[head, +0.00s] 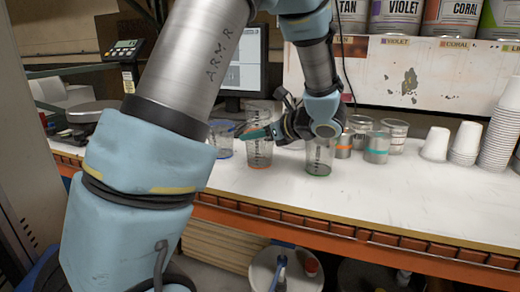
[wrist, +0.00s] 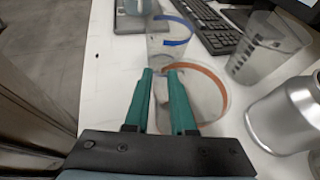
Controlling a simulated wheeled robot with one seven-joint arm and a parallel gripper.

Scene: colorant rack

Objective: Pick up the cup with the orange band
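The clear cup with the orange band (head: 259,158) stands upright on the white bench top. In the wrist view, the cup with the orange band (wrist: 213,103) is just ahead and to the right, partly hidden by my right finger. My gripper (head: 254,132) overlaps the cup in the head view, its teal fingers pointing left across it. In the wrist view, my gripper (wrist: 159,73) has a narrow gap between its fingers, so it looks open. The fingertips are at or very near the cup's left side; I cannot tell if they touch it.
A blue-banded cup (wrist: 171,42) stands just beyond, and a green-banded cup (head: 319,157) stands right of it. A metal can (wrist: 285,115) is close on the right. A keyboard (wrist: 205,25) and monitor (head: 243,65) are behind. Stacked white cups (head: 497,140) stand far right.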

